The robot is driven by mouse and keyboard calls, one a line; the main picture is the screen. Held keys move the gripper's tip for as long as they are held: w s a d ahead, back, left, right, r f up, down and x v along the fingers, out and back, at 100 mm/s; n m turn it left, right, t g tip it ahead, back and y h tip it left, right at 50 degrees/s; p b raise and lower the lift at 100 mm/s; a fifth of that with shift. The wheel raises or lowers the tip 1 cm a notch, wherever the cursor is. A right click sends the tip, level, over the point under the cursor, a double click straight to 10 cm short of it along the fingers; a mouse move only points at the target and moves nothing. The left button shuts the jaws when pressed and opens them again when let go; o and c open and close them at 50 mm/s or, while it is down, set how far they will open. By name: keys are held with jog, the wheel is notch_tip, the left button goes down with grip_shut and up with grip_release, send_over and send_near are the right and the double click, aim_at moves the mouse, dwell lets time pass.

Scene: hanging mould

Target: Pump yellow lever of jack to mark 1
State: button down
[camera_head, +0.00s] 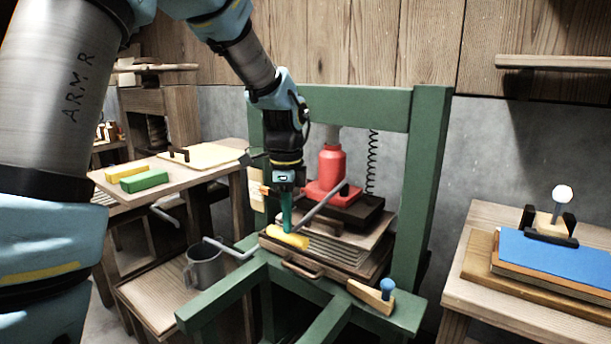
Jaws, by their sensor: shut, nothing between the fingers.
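The red jack (331,166) stands upright on a dark block inside the green press frame (425,170). Its grey lever (322,204) slants down to the left and ends in a yellow grip (290,238) low over the stacked boards. My gripper (286,226) points down with its fingers shut and empty. The fingertips are at the top of the yellow grip; whether they touch it I cannot tell. A pale plate (256,196) is on the left post, with an orange piece beside it. No mark 1 can be read here.
A grey mug (205,266) stands left of the frame near a bent grey rod. A wooden wedge with a blue knob (372,294) lies on the front right beam. Side tables hold green and yellow blocks (144,180) and a blue sheet (556,260).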

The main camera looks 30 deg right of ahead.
notch_tip(320, 180, up, 12)
jog(key=p, duration=0.9)
jog(key=shift+f, duration=0.4)
notch_tip(320, 180, down, 14)
jog(key=b, duration=0.7)
jog(key=shift+r, duration=0.2)
notch_tip(320, 180, up, 14)
jog(key=p, duration=1.2)
